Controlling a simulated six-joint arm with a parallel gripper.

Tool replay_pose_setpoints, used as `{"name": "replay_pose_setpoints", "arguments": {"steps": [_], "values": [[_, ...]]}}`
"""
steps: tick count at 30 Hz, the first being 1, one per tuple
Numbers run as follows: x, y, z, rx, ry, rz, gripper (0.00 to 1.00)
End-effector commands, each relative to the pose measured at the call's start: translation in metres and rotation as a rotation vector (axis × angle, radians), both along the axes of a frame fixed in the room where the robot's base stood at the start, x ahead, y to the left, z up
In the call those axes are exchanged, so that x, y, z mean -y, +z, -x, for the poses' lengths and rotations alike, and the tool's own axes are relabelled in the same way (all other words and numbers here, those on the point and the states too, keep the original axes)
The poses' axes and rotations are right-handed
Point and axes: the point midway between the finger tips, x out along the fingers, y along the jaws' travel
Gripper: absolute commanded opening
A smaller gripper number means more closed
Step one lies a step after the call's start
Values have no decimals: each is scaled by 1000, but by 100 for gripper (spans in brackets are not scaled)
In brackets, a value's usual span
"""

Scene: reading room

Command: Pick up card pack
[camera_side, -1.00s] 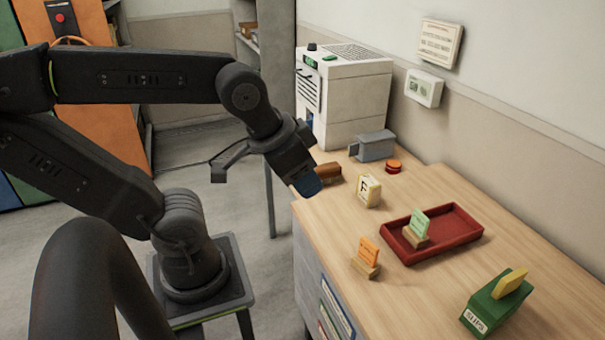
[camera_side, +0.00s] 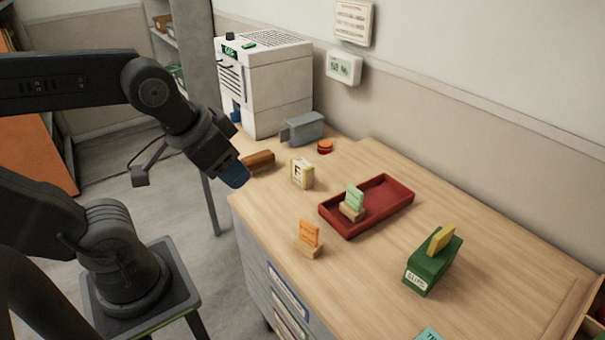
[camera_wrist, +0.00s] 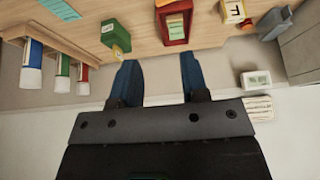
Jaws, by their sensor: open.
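A small cream box marked "F" (camera_side: 302,173), which looks like the card pack, stands upright on the wooden desk. It also shows at the top of the wrist view (camera_wrist: 233,11). My gripper (camera_side: 235,175) is left of it in the side view, above the desk's left edge and apart from it. In the wrist view my gripper (camera_wrist: 158,65) has its two blue fingers spread, with nothing between them. The side view shows the fingers only as one overlapping blue tip.
A brown block (camera_side: 258,161) lies beside my gripper. A red tray (camera_side: 397,200) holds a green card on a stand. An orange card stand (camera_side: 309,240), green slips box (camera_side: 432,264), grey holder (camera_side: 303,129), red disc (camera_side: 325,146) and white machine (camera_side: 275,85) surround the cream box. Bare desk lies between.

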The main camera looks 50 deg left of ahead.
Motion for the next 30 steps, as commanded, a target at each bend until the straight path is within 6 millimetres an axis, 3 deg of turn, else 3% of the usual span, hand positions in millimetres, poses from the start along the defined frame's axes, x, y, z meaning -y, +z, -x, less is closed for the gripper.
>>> {"name": "replay_pose_setpoints", "arguments": {"steps": [7,15,23,26,30], "values": [[0,0,0,0,0,0,41],[0,0,0,0,0,0,66],[0,1,-1,-2,-5,-4,67],[-3,6,-12,-19,-41,-30,67],[-15,17,-49,-76,-176,-114,67]]}}
